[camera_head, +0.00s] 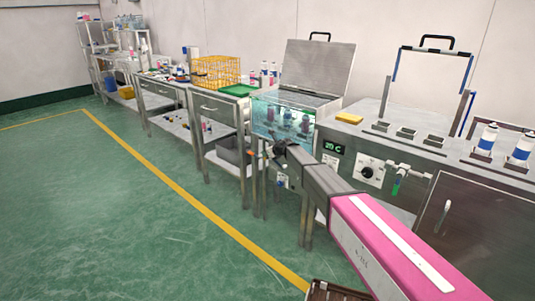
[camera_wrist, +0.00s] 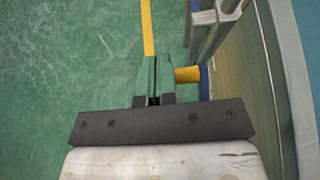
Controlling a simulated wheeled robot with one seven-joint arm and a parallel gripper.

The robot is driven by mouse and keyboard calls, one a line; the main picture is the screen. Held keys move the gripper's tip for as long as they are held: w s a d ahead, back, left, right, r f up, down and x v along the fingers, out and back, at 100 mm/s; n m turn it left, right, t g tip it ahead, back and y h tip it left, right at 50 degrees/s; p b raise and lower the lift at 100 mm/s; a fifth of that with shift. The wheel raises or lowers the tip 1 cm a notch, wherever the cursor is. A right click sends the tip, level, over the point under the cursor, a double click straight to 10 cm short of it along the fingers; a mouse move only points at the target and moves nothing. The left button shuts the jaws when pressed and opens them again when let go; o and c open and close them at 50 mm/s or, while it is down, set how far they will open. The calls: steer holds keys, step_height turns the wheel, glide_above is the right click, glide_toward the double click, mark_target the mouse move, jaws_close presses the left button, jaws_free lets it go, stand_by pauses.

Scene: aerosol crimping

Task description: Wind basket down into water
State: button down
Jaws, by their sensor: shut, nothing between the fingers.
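The glass-fronted water tank (camera_head: 262,112) stands in the middle of the head view with its metal lid (camera_head: 318,68) raised. Several dark cans (camera_head: 304,124) show through the bluish glass. The basket around them is too small to make out, and I cannot tell how deep it sits. My gripper (camera_head: 268,149) is in front of the tank. In the wrist view its green fingers (camera_wrist: 154,72) are shut and empty. A yellow cylindrical knob (camera_wrist: 187,74) on a blue piece (camera_wrist: 204,82) is just right of the fingers, perhaps touching. It looks like a crank handle, mostly hidden in the head view.
A control panel showing 20 C (camera_head: 333,147) is right of the tank. A yellow sponge (camera_head: 349,118) and white cans (camera_head: 486,138) stand on the right bench. A yellow wire crate (camera_head: 216,70) and green tray (camera_head: 239,90) are left. The green floor is open at left.

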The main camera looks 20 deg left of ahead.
steer(key=shift+w+a+f, duration=0.2)
steer(key=shift+a+f, duration=0.2)
steer(key=shift+f, duration=0.15)
steer(key=shift+w+a+f, duration=0.15)
steer(key=shift+a+f, duration=0.2)
steer(key=shift+f, duration=0.15)
steer(key=shift+w+a+f+g+h, duration=0.1)
steer(key=shift+a+f+h, duration=0.1)
steer(key=shift+f, duration=0.35)
steer(key=shift+w+a+f+g+h, duration=0.1)
steer(key=shift+a+f+h, duration=0.15)
steer(key=shift+f, duration=0.25)
steer(key=shift+a+f+g+h, duration=0.1)
steer(key=shift+a+f+h, duration=0.1)
steer(key=shift+f, duration=0.35)
steer(key=w+a+r, duration=0.1)
steer(key=a+r, duration=0.2)
steer(key=r, duration=1)
steer(key=shift+w+r, duration=0.15)
steer(key=shift+r, duration=0.15)
